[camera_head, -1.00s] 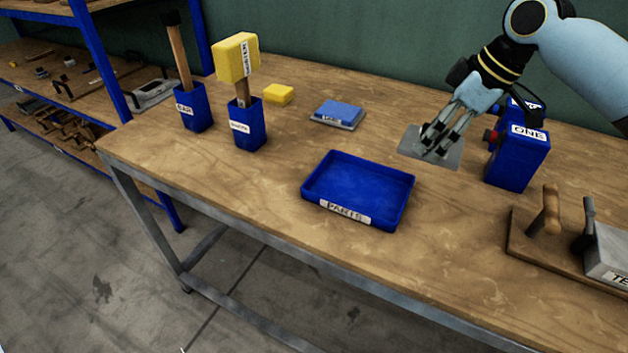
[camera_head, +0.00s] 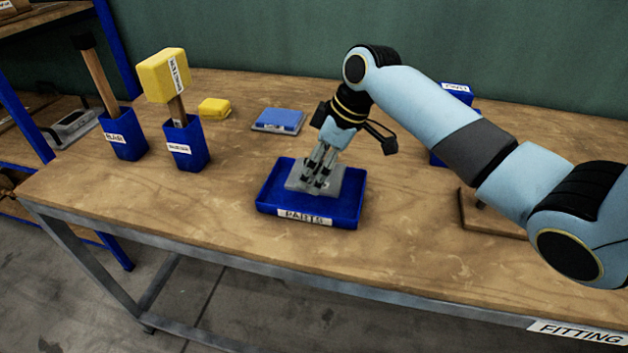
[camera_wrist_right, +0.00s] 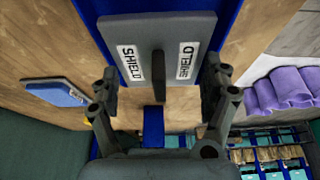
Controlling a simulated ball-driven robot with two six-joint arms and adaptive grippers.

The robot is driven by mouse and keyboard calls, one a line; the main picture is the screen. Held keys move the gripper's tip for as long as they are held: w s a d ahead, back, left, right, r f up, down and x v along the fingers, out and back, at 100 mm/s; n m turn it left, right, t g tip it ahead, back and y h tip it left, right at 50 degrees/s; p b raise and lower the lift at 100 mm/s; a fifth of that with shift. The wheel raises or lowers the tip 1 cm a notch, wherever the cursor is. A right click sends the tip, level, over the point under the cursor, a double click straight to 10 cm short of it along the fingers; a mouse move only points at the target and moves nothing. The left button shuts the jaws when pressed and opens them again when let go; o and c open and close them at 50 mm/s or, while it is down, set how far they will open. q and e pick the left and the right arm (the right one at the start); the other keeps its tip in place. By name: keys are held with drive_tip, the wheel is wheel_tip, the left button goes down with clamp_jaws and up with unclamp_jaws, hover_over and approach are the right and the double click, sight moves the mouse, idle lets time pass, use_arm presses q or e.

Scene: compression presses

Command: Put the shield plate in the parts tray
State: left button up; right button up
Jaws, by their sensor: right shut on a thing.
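The grey shield plate (camera_head: 298,181) is over the blue parts tray (camera_head: 263,201), within its outline in the head view. I cannot tell whether it touches the tray floor. In the right wrist view the plate (camera_wrist_right: 157,28) shows two SHIELD labels and a dark upright rib in its middle. My right gripper (camera_head: 320,177) points down and is shut on the plate; its fingers also show in the right wrist view (camera_wrist_right: 159,88). The exact contact is hard to see. My left gripper is not in view.
A blue pad (camera_head: 278,120) lies behind the tray. A yellow block (camera_head: 214,107) and two blue holders with tools (camera_head: 186,148) stand to the left. A blue box (camera_head: 455,92) and a wooden board (camera_head: 480,222) are partly hidden behind my right arm. The bench front is clear.

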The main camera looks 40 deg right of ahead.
drive_tip(key=shift+w+a+f, duration=0.15)
drive_tip(key=shift+a+f, duration=0.05)
drive_tip(key=shift+a, duration=0.05)
drive_tip(key=shift+f, duration=1.95)
drive_tip(key=shift+f, duration=0.15)
drive_tip(key=o, duration=1.4)
